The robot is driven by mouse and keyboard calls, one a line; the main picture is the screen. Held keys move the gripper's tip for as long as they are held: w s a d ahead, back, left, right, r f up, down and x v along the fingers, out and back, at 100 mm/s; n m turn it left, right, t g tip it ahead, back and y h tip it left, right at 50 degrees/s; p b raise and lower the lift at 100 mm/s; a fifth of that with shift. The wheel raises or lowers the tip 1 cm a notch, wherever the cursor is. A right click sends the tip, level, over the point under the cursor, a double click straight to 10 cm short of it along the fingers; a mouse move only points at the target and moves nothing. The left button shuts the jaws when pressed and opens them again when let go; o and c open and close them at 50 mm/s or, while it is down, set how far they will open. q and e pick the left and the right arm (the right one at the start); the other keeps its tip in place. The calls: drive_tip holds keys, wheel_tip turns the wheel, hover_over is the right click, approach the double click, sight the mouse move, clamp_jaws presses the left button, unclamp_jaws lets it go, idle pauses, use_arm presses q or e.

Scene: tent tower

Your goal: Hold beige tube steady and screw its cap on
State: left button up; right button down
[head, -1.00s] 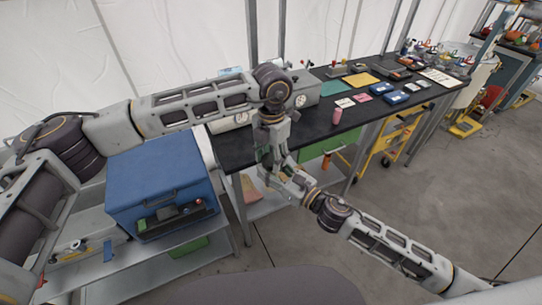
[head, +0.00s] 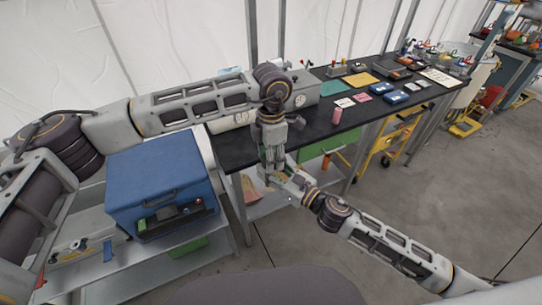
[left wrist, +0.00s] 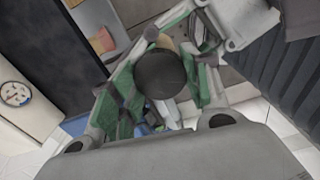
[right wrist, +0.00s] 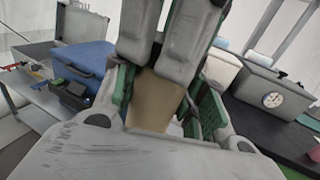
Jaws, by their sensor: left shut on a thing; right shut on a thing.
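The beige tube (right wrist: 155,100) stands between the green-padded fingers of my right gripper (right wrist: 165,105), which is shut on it. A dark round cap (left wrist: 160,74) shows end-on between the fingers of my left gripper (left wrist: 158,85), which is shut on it. A bit of beige shows behind the cap in the left wrist view. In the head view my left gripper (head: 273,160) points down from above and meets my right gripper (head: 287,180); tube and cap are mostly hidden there. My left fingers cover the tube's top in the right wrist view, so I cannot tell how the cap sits.
A black-topped workbench (head: 240,152) lies just behind the grippers, with a grey box with a dial (right wrist: 270,92) and a pink cylinder (head: 337,115) on it. A blue case (head: 160,180) stands on a metal cart to the left.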

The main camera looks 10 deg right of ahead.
use_arm(q)
drive_tip(key=o, duration=1.2)
drive_tip(key=shift+r, duration=0.15)
drive_tip(key=shift+r, duration=5.85)
drive_tip(key=shift+w+d, duration=0.1)
